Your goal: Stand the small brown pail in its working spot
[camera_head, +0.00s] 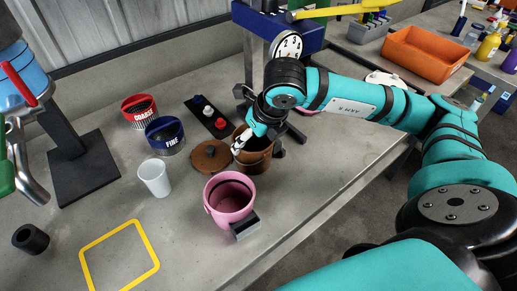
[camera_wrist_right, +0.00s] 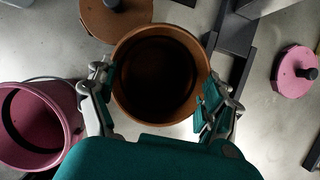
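The small brown pail (camera_head: 256,161) stands on the grey bench beside its round brown lid (camera_head: 210,156). In the right wrist view the pail (camera_wrist_right: 160,116) shows from above, upright, its inside dark. My right gripper (camera_head: 246,142) is low over the pail. In the wrist view its fingers (camera_wrist_right: 160,92) are spread wide, one on each side of the rim; whether they touch it I cannot tell. A yellow square outline (camera_head: 152,246) lies on the bench at front left. A black base plate (camera_head: 83,167) is behind it. My left gripper is not in view.
A pink pail (camera_head: 229,197) stands close in front of the brown pail, also left of my gripper in the wrist view (camera_wrist_right: 30,125). A white cup (camera_head: 154,177), a dark cylinder (camera_head: 30,239), and red and blue labelled containers (camera_head: 139,110) (camera_head: 165,135) stand nearby.

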